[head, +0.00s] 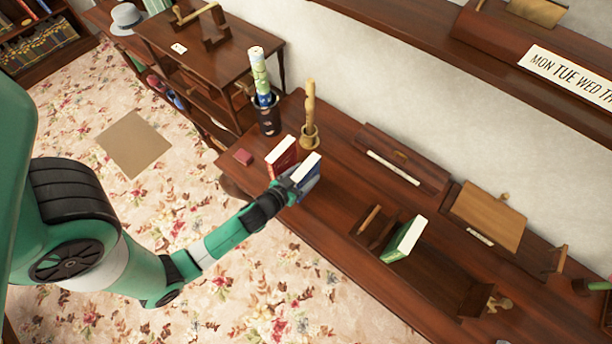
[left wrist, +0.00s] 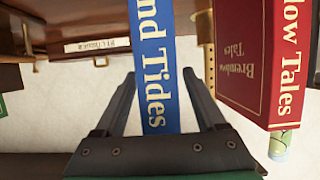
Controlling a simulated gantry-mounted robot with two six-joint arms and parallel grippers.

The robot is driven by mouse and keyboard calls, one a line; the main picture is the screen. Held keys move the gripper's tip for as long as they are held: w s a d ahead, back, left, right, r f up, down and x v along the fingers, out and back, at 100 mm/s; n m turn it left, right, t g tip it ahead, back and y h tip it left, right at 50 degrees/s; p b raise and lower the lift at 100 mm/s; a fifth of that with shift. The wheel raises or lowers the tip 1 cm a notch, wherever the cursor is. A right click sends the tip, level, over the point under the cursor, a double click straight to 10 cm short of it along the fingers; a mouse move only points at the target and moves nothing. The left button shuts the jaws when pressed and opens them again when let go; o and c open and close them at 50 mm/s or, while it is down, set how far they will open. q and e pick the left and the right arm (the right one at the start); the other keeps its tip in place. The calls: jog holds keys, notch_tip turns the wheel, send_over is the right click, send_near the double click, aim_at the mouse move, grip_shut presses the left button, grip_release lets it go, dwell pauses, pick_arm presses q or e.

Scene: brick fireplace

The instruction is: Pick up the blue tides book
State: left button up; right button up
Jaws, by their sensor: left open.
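The blue tides book (head: 308,168) stands upright on the wooden shelf top in the head view, partly covered by my left gripper (head: 293,186). In the left wrist view, the blue spine (left wrist: 153,60) shows the words "nd Tides". The left gripper (left wrist: 158,76) is open there, with one finger on each side of the spine. Narrow gaps seem to show between the fingers and the book. My right gripper is in neither view.
A red book (head: 281,154) stands close beside the blue one; it also shows in the left wrist view (left wrist: 243,60). A dark vase (head: 268,121) and a candle holder (head: 309,137) stand behind. A green book (head: 403,240) stands farther right.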

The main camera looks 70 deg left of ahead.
pick_arm(q)
jog(key=shift+w+a+f, duration=0.25)
grip_shut()
jog(key=shift+r, duration=0.1)
